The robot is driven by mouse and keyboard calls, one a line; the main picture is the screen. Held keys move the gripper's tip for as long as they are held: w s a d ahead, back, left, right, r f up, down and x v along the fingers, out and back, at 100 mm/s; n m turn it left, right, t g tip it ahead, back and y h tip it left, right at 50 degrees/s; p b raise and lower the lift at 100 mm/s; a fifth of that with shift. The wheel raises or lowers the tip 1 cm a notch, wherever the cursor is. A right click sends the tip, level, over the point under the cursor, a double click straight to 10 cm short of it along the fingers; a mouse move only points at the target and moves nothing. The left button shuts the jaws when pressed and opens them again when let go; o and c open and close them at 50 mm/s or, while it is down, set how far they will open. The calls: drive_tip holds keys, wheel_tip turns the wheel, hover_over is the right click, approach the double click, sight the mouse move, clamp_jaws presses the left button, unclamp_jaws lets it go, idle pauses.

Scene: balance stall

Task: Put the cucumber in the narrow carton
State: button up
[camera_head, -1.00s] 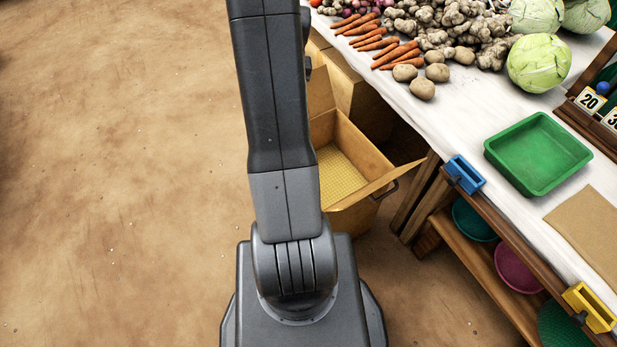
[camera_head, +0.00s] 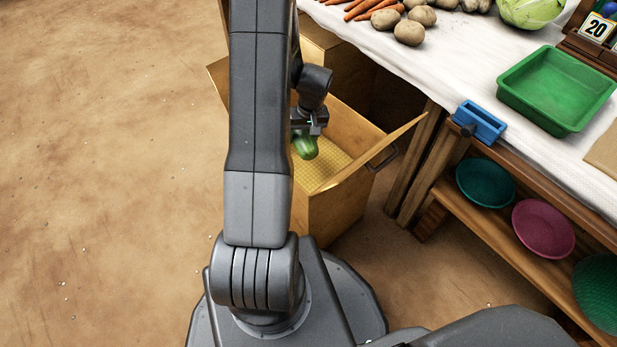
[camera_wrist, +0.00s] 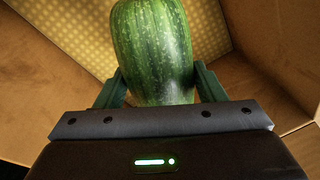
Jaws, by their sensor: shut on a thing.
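The cucumber (camera_head: 306,147) is green and held in my gripper (camera_head: 308,131), over the opening of the open cardboard carton (camera_head: 336,205). In the wrist view the cucumber (camera_wrist: 153,50) sits between the two fingers of my gripper (camera_wrist: 156,85), which are shut on it. The carton's yellow patterned bottom (camera_wrist: 75,30) shows behind it, with cardboard walls on both sides. My arm hides the left part of the carton in the head view. I cannot tell how far the cucumber is above the bottom.
The carton's flaps (camera_head: 379,157) stand outward. To the right is the stall table (camera_head: 425,75) with a green tray (camera_head: 556,88), a blue clamp-like block (camera_head: 479,122) and potatoes (camera_head: 409,32). A lower shelf holds a teal bowl (camera_head: 485,183) and a pink bowl (camera_head: 543,228). The floor at left is clear.

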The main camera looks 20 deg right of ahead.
sight(306, 168)
drive_tip(key=shift+s+d+f+b, duration=0.2)
drive_tip(key=shift+d+f, duration=0.1)
drive_tip(key=shift+f, duration=0.25)
drive_tip(key=shift+s+d+f+b, duration=0.1)
drive_tip(key=shift+s+d+f, duration=0.15)
drive_tip(key=shift+f, duration=0.25)
wheel_tip(306, 168, down, 10)
drive_tip(key=b, duration=0.3)
drive_tip(key=shift+r+b, duration=0.1)
drive_tip(key=shift+b, duration=0.25)
drive_tip(key=shift+f, duration=0.2)
drive_tip(key=o, duration=1.2)
drive_tip(key=shift+r, duration=0.1)
drive_tip(key=r+p, duration=0.1)
drive_tip(key=r, duration=0.3)
drive_tip(key=s+d+r+p, duration=0.1)
drive_tip(key=r, duration=0.3)
drive_tip(key=r+p, duration=0.2)
drive_tip(key=r, duration=0.2)
drive_tip(key=shift+s+d, duration=0.15)
drive_tip(key=shift+d, duration=0.2)
